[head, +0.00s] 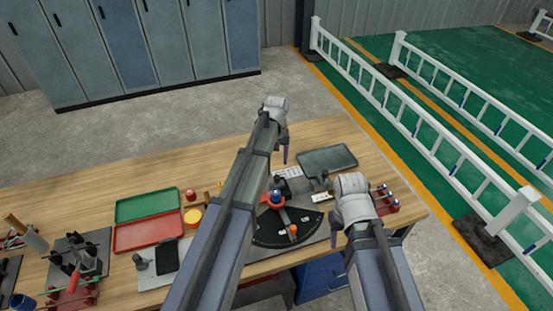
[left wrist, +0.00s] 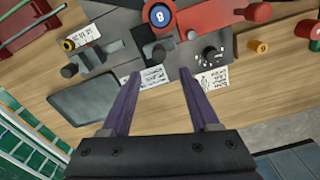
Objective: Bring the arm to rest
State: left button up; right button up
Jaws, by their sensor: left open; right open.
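My left arm (head: 235,200) reaches up over the table in the head view. My left gripper (head: 283,152) hangs at its far end, above the back of a dark control panel (head: 318,234). In the left wrist view the two purple fingers of this gripper (left wrist: 159,74) are apart with nothing between them, above the panel's labels and the wooden table (left wrist: 60,68). My right arm (head: 372,262) is bent at the lower right of the head view. Its gripper (head: 338,268) points down near the table's front edge and is partly hidden by the arm.
Green (head: 150,204) and red (head: 148,235) trays lie left. Tools and a rack (head: 75,285) crowd the far left. Lockers and white railings stand beyond.

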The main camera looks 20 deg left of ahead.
pick_arm(q)
jog(key=s+d+f+m+b, duration=0.2)
jog(key=s+d, duration=0.2)
jog(key=s, duration=0.4)
jog(key=s+d+f+m+b, duration=0.1)
jog(key=s+d+m, duration=0.2)
jog(key=s, duration=0.6)
jog(key=s+d+f+m+y+b, duration=0.1)
jog(key=s+d+f+m+b, duration=0.1)
jog(key=s+d, duration=0.5)
jog(key=shift+s+f+m+b, duration=0.3)
jog(key=shift+s+b, duration=0.05)
jog(key=shift+s, duration=0.45)
